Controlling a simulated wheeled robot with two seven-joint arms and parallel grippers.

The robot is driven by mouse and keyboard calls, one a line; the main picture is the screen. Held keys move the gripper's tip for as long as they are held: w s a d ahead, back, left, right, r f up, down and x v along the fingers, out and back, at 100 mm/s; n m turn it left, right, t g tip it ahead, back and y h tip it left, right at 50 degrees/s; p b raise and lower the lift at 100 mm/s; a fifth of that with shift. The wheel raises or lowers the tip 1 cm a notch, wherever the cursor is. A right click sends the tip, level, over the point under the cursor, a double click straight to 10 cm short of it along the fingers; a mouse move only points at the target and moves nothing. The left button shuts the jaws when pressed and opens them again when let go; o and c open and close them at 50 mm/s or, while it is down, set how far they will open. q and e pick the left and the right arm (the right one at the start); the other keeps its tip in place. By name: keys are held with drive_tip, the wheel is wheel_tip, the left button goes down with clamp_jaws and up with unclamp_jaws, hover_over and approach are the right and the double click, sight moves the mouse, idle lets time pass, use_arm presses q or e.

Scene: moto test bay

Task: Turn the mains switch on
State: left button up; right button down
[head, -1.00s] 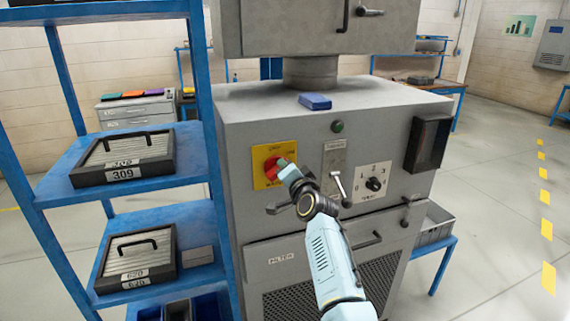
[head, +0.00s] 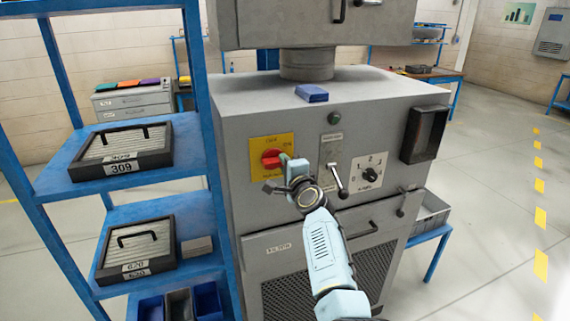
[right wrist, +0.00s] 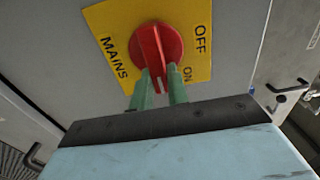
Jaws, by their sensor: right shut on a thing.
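The mains switch is a red rotary knob (head: 269,158) on a yellow plate (head: 285,142) on the grey machine's front. In the right wrist view the knob (right wrist: 153,42) sits on the plate (right wrist: 105,18), which reads MAINS, OFF and ON. My right gripper (right wrist: 160,84) is shut on the knob's raised bar, with one green finger on each side. The bar's end points to the plate edge by the word ON. In the head view my right gripper (head: 286,163) partly covers the knob and the plate's lower right. My left gripper is not in view.
The machine (head: 235,115) also carries a lever (head: 334,178), a numbered selector dial (head: 371,174) and a green button (head: 334,118) close to my arm. A blue box (head: 312,93) lies on top. Blue shelving (head: 205,100) stands close at the left. Floor is free at the right.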

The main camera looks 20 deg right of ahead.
idle(0.4)
drive_tip(key=c, duration=1.4)
unclamp_jaws()
drive_tip(key=shift+o, duration=0.2)
drive_tip(key=s, duration=1.3)
drive_tip(key=shift+s+d, duration=0.2)
